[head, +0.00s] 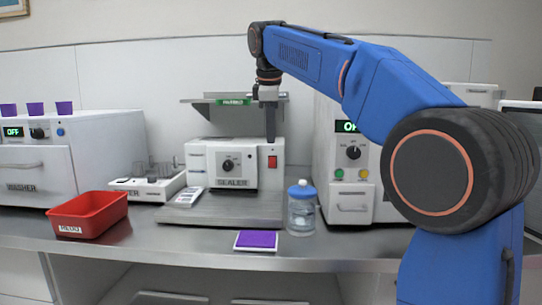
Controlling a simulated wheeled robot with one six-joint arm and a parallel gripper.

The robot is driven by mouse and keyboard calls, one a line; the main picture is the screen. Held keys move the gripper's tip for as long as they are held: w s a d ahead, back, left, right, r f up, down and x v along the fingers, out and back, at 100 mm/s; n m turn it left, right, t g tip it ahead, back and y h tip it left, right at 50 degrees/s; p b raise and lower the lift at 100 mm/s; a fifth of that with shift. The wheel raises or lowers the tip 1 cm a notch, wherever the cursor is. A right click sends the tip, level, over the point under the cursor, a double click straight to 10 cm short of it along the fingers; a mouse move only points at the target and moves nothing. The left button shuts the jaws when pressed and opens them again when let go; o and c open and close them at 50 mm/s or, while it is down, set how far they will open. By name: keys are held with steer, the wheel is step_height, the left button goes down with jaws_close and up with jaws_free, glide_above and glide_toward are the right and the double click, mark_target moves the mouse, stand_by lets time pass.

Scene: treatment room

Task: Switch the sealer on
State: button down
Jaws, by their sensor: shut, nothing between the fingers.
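The sealer (232,183) is a white box labelled SEALER at the middle of the counter, with a black dial (229,165) on its front. A red switch (272,162) sits on the right of its front panel. My gripper (271,140) points down and is shut and empty. In the picture its tip is just above the red switch; I cannot tell whether it touches the sealer. No lit display shows on the sealer, and the switch's position is too small to read.
A washer (40,175) reading OFF and a red bin (88,214) stand left. A lidded jar (301,210) and a purple pad (256,240) are at the front. Another device (348,205) with a lit display stands right. A shelf (230,99) hangs above the sealer.

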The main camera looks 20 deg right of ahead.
mark_target(272, 162)
steer(key=w+d+f, duration=0.2)
steer(key=w+f, duration=0.4)
steer(key=f, duration=0.4)
steer(key=shift+w+d, duration=0.15)
steer(key=shift+w, duration=0.25)
stand_by(0.4)
steer(key=shift+w+f, duration=0.1)
steer(key=shift+w, duration=0.15)
